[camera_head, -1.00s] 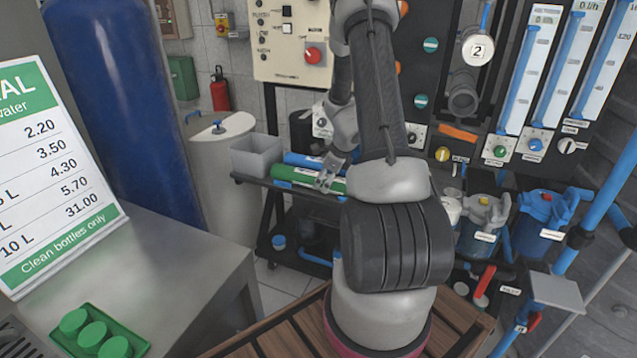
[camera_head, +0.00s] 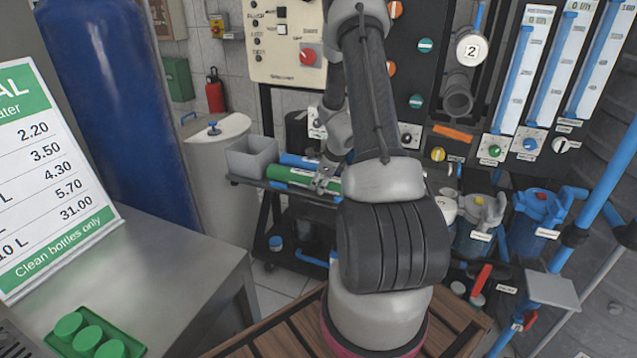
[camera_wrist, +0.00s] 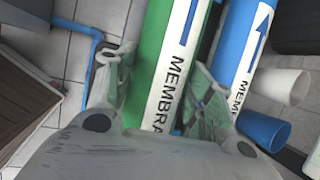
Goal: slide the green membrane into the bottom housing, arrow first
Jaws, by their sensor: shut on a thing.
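The green membrane (camera_head: 290,175) lies on the dark rack shelf beside a blue membrane (camera_head: 300,160). My gripper (camera_head: 325,180) is shut on the green membrane, towards its right part in the head view. In the wrist view the green membrane (camera_wrist: 150,65) runs between the two fingers (camera_wrist: 165,95). Its white label carries a blue arrow that points up the picture, away from my palm. An open dark grey tube (camera_head: 458,98), seemingly the bottom housing, is on the panel below the white disc marked 2. My arm hides the membrane's right end in the head view.
A grey bin (camera_head: 252,158) stands on the shelf left of the membranes. The blue membrane (camera_wrist: 240,50) lies close to the right finger, with white and blue cups (camera_wrist: 285,88) nearby.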

